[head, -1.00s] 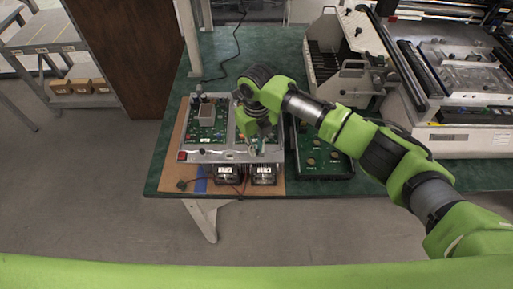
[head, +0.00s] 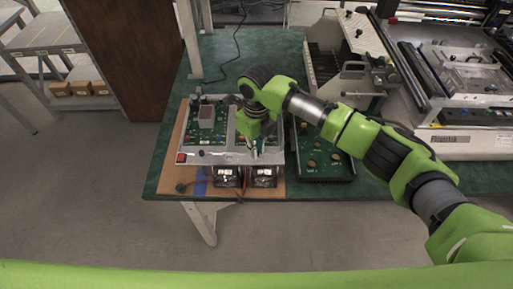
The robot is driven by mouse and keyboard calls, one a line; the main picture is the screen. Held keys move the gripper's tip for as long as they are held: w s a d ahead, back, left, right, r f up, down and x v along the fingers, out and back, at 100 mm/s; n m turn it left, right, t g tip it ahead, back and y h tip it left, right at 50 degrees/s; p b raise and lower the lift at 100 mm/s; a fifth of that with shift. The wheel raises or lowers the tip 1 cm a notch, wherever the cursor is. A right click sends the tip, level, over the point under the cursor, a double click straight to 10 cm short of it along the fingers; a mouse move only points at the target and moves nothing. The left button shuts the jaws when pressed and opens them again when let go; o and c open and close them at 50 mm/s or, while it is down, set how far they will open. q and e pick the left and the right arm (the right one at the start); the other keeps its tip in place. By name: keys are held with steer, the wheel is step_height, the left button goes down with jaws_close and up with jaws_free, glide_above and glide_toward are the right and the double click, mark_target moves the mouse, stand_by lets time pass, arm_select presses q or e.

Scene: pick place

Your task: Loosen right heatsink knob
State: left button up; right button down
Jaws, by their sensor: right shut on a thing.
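My right gripper (head: 253,148) points down over the right half of a metal test fixture (head: 210,157) that stands on a brown board on the green table. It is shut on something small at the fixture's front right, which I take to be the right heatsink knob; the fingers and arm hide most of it. A green circuit board (head: 208,135) with a grey heatsink block (head: 206,116) sits in the fixture's left half. The right half's board is largely covered by my gripper and wrist. My left gripper is not in view.
A dark tray (head: 325,165) with several round brass-coloured parts lies just right of the fixture. Two black fan-like units (head: 227,177) sit at its front edge. A large machine (head: 465,110) fills the table's right side. A red switch (head: 181,157) is at the fixture's left front.

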steer(key=c, duration=2)
jaws_free()
steer(key=shift+f, duration=0.1)
steer(key=shift+c, duration=0.2)
step_height(320, 180, up, 12)
